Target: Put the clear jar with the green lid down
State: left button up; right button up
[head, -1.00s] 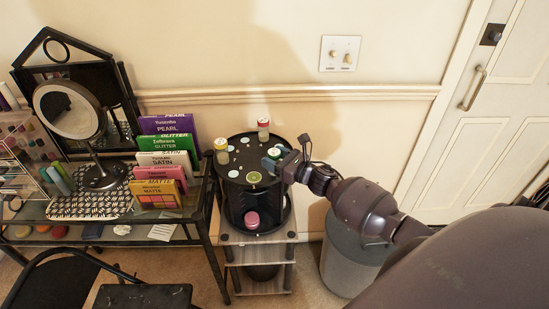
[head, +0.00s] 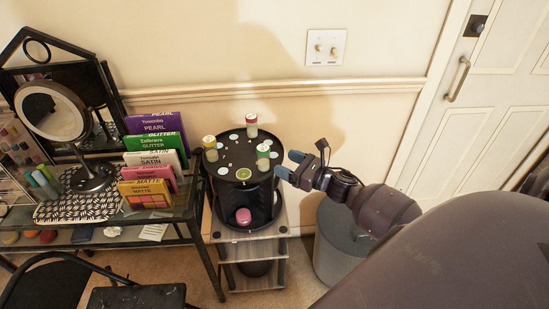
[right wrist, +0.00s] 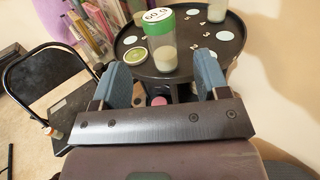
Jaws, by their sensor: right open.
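The clear jar with the green lid (head: 263,157) stands upright on the top tier of the round black stand (head: 228,172). In the right wrist view the jar (right wrist: 162,48) is just beyond and between the two blue fingertips, with pale contents low inside. My right gripper (head: 289,168) is open and empty, to the right of the jar and apart from it. It also shows in the right wrist view (right wrist: 158,82). My left gripper is not in view.
A yellow-lidded jar (head: 210,148) and a red-lidded jar (head: 251,126) stand on the same tier, with pale round spots around them. A lime-like disc (head: 243,174) lies at its front edge. A pink item (head: 243,216) sits below. Palettes (head: 150,160) and a mirror (head: 52,112) stand left.

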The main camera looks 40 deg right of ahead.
jog(key=s+a+f+n+g+h, duration=0.2)
jog(key=s+a+f+n, duration=0.2)
jog(key=s+n, duration=0.3)
jog(key=s+a+f+n+g+h, duration=0.2)
jog(key=s+a+f+n, duration=0.3)
jog(key=n, duration=1)
jog(key=s+a+f+n+g+h, duration=0.1)
jog(key=s+a+f+n, duration=0.3)
jog(key=s+n, duration=0.6)
jog(key=shift+a+f+n+g+h, duration=0.2)
jog(key=shift+n+g+h, duration=0.25)
jog(key=shift+h, duration=0.25)
